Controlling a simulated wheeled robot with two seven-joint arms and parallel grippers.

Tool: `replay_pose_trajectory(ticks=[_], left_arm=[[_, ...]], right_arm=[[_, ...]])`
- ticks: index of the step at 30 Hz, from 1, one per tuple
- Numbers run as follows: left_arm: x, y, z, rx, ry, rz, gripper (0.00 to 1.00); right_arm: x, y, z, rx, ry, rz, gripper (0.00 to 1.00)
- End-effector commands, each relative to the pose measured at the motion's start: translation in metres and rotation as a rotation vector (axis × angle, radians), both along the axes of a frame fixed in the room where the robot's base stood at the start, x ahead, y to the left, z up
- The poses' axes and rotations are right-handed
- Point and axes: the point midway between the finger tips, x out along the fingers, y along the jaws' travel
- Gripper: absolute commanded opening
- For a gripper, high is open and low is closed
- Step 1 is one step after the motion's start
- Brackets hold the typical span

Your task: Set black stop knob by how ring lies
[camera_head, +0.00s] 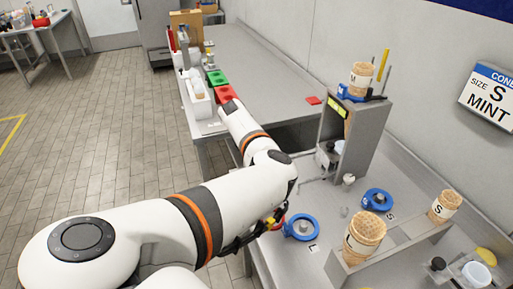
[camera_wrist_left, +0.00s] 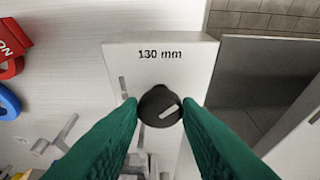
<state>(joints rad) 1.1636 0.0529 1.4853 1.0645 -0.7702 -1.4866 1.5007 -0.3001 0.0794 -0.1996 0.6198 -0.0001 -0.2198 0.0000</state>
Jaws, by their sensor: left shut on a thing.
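The black stop knob (camera_wrist_left: 152,103) has a pale pointer line slanting toward the upper right in the left wrist view. It sits on a pale block (camera_wrist_left: 190,62) marked "130 mm". My left gripper (camera_wrist_left: 160,110) has its green fingertips shut on either side of the knob. In the head view, my own arm hides the knob and the fingertips. A blue ring (camera_head: 302,229) lies by a label "L" on the counter, and another blue ring (camera_head: 377,199) lies by a label "S". Part of a blue ring (camera_wrist_left: 7,103) shows at the left wrist view's left edge.
A red part (camera_wrist_left: 12,45) with white lettering is near the blue one. A wall sign (camera_head: 490,97) reads "S" and "MINT". Cones (camera_head: 365,234) stand in a grey rack at the right. A grey machine (camera_head: 358,130) stands behind. The far table (camera_head: 270,70) is largely clear.

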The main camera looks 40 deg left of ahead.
Motion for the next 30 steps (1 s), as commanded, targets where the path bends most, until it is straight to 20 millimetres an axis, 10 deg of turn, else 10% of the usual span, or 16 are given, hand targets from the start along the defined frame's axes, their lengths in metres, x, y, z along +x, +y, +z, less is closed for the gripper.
replay_pose_trajectory(ticks=[30], left_arm=[[0.005,0.004,-0.001,-0.002,-0.001,-0.75,0.08]], right_arm=[[0.001,0.001,-0.007,0.001,-0.001,0.0,0.36]])
